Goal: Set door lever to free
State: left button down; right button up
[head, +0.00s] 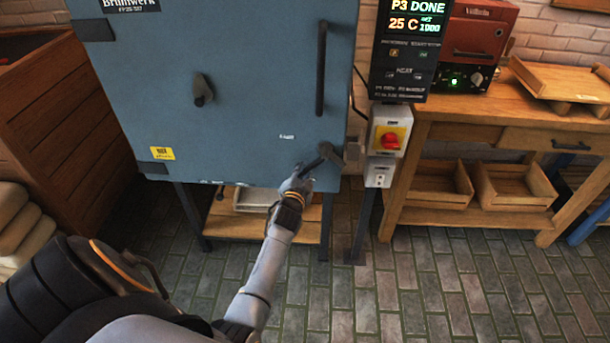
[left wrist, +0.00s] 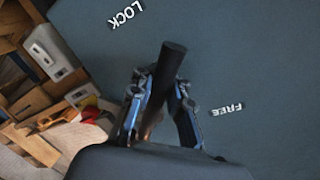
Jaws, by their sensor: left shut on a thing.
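The dark door lever (head: 322,157) sits at the lower right of the blue kiln door (head: 240,70). It slants down and to the left from its mount. My left gripper (head: 297,182) is shut on the lever's lower end. In the left wrist view the lever (left wrist: 170,65) is a dark round bar standing up between the two blue-sided fingers. The word LOCK (left wrist: 126,14) shows to its upper left and the word FREE (left wrist: 226,109) to its right. In the head view a small white label (head: 287,137) left of the lever is too small to read. My right gripper is not in view.
A long vertical handle (head: 321,68) is above the lever. A switch box with a red knob (head: 390,141) and a control display (head: 412,45) stand just right of the door. A wooden bench (head: 490,120) is farther right. The brick floor in front is clear.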

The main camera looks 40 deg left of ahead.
aim_at(298, 147)
pick_arm(q)
jog(key=shift+s+a+r+m, duration=0.25)
jog(key=shift+r+m, duration=0.15)
jog(key=shift+m, duration=0.1)
jog(key=shift+a+r+m+p, duration=0.2)
jog(key=shift+r+m+p, duration=0.05)
jog(key=shift+m+p, duration=0.15)
jog(key=shift+a+r+m+g+y, duration=0.2)
jog(key=shift+r+m+g+y, duration=0.1)
jog(key=shift+m, duration=0.1)
jog(key=shift+s+a+r+m+p, duration=0.1)
jog(key=shift+a+r+m+p, duration=0.05)
jog(key=shift+r+m+p, duration=0.35)
jog(key=shift+s+a+r+m+p, duration=0.15)
jog(key=shift+r+m+p, duration=0.2)
jog(key=shift+m, duration=0.25)
jog(key=shift+a+r+m+g+y+p, duration=0.15)
jog(key=shift+r+m+g+y+p, duration=0.35)
jog(key=shift+r+m, duration=0.6)
jog(key=shift+w+m, duration=0.1)
jog(key=shift+m, duration=0.2)
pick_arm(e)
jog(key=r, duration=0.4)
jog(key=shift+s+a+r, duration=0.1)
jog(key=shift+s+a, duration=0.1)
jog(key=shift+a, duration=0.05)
pick_arm(q)
jog(key=shift+r, duration=0.15)
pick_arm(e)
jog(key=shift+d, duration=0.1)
